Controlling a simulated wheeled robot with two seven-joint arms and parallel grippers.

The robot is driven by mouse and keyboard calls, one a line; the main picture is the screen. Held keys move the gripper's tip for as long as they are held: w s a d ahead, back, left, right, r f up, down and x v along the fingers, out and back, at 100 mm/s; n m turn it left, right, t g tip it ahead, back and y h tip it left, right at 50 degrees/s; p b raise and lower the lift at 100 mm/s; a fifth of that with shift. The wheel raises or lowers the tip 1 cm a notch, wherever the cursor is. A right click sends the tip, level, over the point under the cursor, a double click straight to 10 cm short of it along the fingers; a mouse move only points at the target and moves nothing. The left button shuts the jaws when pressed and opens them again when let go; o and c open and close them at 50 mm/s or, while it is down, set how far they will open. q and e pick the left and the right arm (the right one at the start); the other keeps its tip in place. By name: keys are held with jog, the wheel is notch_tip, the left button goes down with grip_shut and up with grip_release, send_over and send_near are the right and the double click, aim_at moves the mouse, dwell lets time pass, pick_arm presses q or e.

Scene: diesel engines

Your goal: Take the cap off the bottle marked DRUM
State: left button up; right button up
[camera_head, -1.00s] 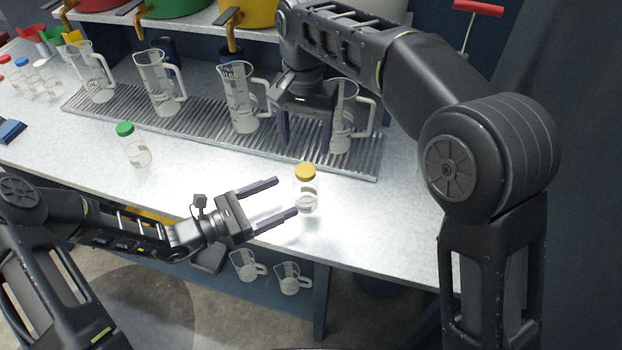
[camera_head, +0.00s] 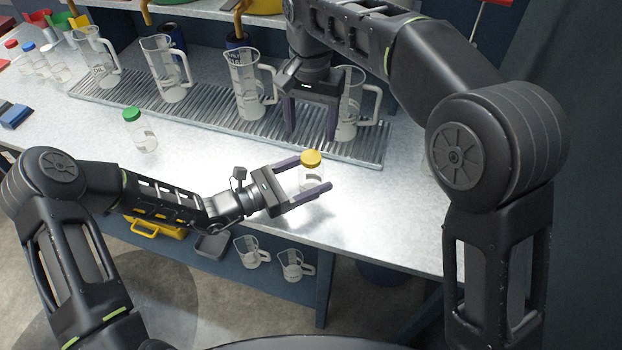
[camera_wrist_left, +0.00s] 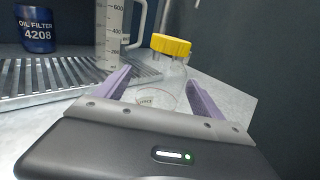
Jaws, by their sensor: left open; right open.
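A clear bottle with a yellow cap (camera_head: 311,158) stands upright on the bench near its front edge. In the left wrist view the yellow cap (camera_wrist_left: 171,45) is above the fingers and the clear bottle body (camera_wrist_left: 160,90) is between them. No DRUM marking is readable on it. My left gripper (camera_head: 315,174) is open, with one finger on each side of the bottle body; I cannot tell whether they touch it. My right gripper (camera_head: 311,136) is open and empty, pointing down above the drip grate behind the bottle. A green-capped bottle (camera_head: 141,130) stands farther left.
Several clear measuring jugs, one here (camera_head: 248,85), stand on the ribbed metal grate (camera_head: 215,115). Bottles with red and blue caps (camera_head: 29,50) are at the far left. The bench (camera_head: 220,160) is clear between the green-capped and yellow-capped bottles.

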pick_arm(q)
jog(key=shift+w+d, duration=0.1)
jog(key=shift+d, duration=0.05)
grip_shut()
dwell(0.9)
